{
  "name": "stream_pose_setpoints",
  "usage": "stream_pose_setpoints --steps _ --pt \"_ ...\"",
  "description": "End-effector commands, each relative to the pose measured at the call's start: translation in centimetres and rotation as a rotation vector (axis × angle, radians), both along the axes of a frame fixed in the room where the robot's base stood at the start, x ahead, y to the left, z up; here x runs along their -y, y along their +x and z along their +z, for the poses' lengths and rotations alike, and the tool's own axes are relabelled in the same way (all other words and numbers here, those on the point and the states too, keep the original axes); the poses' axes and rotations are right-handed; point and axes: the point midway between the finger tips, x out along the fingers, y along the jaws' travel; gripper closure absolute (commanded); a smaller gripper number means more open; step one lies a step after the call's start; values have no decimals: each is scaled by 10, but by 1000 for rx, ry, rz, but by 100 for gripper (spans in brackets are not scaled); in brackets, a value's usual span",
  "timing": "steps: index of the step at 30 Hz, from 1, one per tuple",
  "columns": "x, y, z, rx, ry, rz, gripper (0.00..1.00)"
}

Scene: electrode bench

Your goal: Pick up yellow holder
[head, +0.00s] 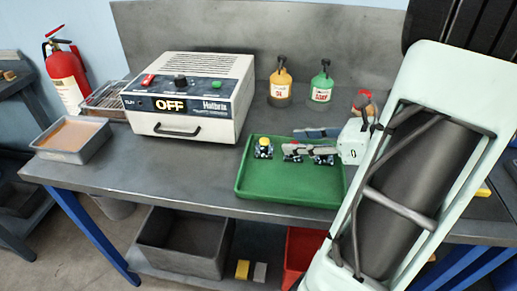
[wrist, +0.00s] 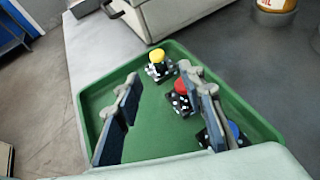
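The yellow holder (head: 264,146) has a round yellow top on a black base with white spots. It stands upright near the back left corner of the green tray (head: 262,189). In the wrist view the yellow holder (wrist: 158,60) is near the tray's far end. My gripper (head: 292,140) is open above the tray, to the right of the yellow holder in the head view.
A red holder (wrist: 181,92) and a blue holder (wrist: 233,132) stand in the tray, partly hidden by my right finger. A white hotplate box (head: 192,95) marked OFF stands left of the tray. Orange (head: 281,85) and green (head: 321,87) bottles stand behind. The tray's front is clear.

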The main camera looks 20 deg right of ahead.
Motion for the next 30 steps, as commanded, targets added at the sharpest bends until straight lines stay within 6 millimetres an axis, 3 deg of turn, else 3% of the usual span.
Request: stream_pose_setpoints --steps 21,30 --pt "-47 64 -39 -3 -1 3 63" --pt "-49 66 -39 -3 -2 2 66"
